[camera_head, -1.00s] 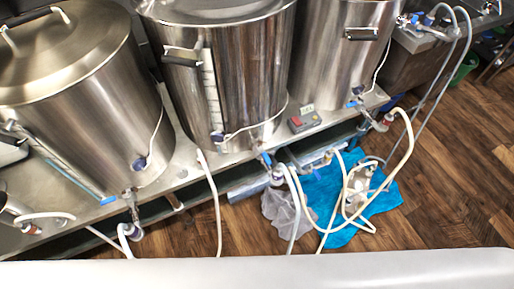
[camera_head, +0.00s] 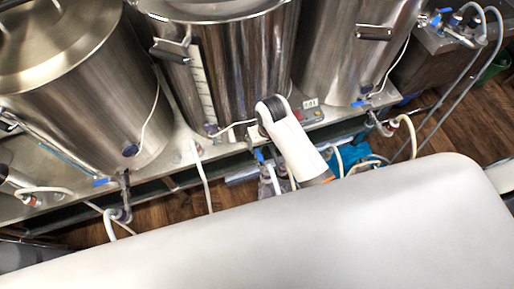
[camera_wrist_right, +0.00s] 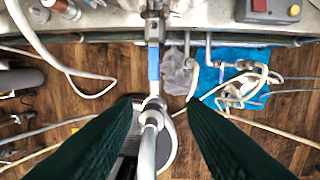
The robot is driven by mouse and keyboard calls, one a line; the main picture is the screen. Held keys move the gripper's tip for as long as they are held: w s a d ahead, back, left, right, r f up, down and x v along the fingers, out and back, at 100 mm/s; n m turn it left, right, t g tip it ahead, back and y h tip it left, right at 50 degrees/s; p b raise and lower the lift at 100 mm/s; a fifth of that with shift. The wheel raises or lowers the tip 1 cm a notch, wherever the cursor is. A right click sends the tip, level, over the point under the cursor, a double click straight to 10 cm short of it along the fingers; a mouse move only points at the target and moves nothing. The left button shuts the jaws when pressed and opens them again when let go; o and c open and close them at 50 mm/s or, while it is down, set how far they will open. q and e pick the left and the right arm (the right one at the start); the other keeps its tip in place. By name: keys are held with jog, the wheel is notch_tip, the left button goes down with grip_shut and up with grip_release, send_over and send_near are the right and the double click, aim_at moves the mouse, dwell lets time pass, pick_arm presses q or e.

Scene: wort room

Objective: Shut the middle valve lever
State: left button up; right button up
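The middle valve lever is a blue handle (camera_head: 258,155) at the foot of the middle steel kettle (camera_head: 240,70). In the right wrist view the blue lever (camera_wrist_right: 153,64) points down the picture, in line with the metal valve and its outlet. My right gripper (camera_wrist_right: 160,101) is open, with two dark green fingers spread apart. The lever lies just beyond the fingertips, roughly centred between them, and I see no contact. In the head view my white right arm crosses in front of the middle kettle's base, and its fingers are hard to make out. My left gripper is not in view.
A left kettle with a blue lever (camera_head: 101,182) and a right kettle with a blue lever (camera_head: 360,103) flank the middle one. A control box with a red switch (camera_wrist_right: 260,6) sits beside the valve. Pale hoses hang around it, and a blue cloth (camera_wrist_right: 235,62) lies on the wooden floor.

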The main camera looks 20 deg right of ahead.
aim_at(259, 155)
jog(key=shift+g, duration=0.3)
jog(key=w+f, duration=0.1)
jog(key=f, duration=0.2)
jog(key=w+a+f+b, duration=0.1)
jog(key=f, duration=0.3)
jog(key=w+f, duration=0.1)
jog(key=f, duration=0.3)
jog(key=shift+w+a, duration=0.1)
jog(key=shift+a, duration=0.15)
jog(key=shift+c, duration=0.4)
grip_shut()
